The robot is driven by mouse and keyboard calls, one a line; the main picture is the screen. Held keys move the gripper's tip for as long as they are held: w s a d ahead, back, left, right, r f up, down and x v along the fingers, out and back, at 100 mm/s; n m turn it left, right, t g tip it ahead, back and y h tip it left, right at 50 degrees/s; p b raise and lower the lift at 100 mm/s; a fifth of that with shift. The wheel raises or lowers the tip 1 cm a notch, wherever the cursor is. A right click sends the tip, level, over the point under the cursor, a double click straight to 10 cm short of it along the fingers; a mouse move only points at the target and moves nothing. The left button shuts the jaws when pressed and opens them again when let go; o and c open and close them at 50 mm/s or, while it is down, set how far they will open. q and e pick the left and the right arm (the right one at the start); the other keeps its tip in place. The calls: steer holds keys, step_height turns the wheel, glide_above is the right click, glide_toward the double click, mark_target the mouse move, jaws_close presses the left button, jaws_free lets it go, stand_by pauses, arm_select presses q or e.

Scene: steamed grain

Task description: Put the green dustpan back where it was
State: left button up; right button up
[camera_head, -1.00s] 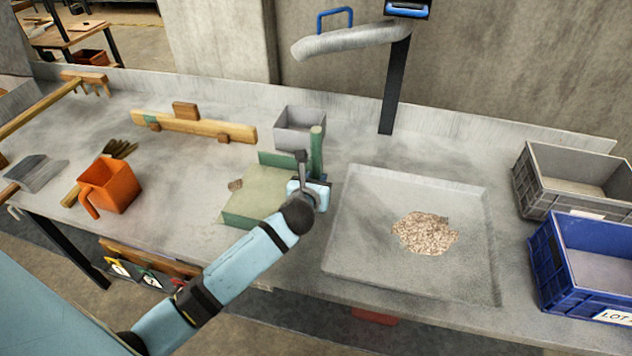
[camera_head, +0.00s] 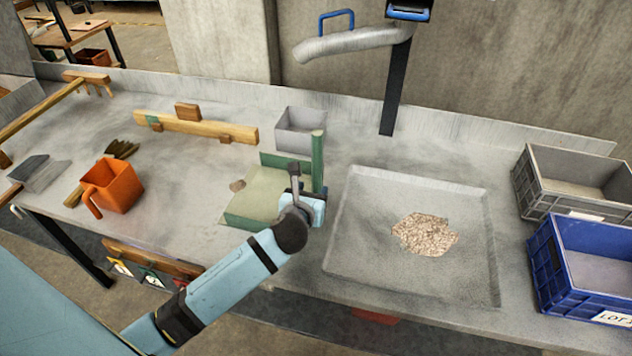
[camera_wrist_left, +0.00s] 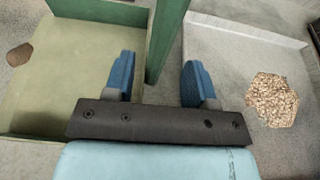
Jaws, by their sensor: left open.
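The green dustpan (camera_head: 258,193) lies flat on the grey bench, left of the metal tray, with its upright green handle (camera_head: 318,160) at its right side. The pan also shows at the left of the left wrist view (camera_wrist_left: 70,75), with the handle (camera_wrist_left: 163,40) running up between the finger directions. My left gripper (camera_head: 303,190) is open at the right side of the dustpan, near the handle. In the left wrist view its blue fingers (camera_wrist_left: 160,80) stand apart, and the handle's lower end shows between them; contact cannot be told. My right gripper is not in view.
A shallow metal tray (camera_head: 342,235) with a grain heap (camera_head: 426,234) is close on the right. A grey bin (camera_head: 300,130) stands behind the dustpan. Grey (camera_head: 545,200) and blue (camera_head: 548,265) crates stand far right. A small brown lump (camera_head: 237,185) lies by the pan.

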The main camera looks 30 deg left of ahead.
arm_select(q)
steer(key=v, duration=0.6)
steer(key=shift+s+p, duration=0.25)
steer(key=shift+p, duration=0.05)
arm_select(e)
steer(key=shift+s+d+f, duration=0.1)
arm_select(q)
steer(key=shift+d, duration=0.1)
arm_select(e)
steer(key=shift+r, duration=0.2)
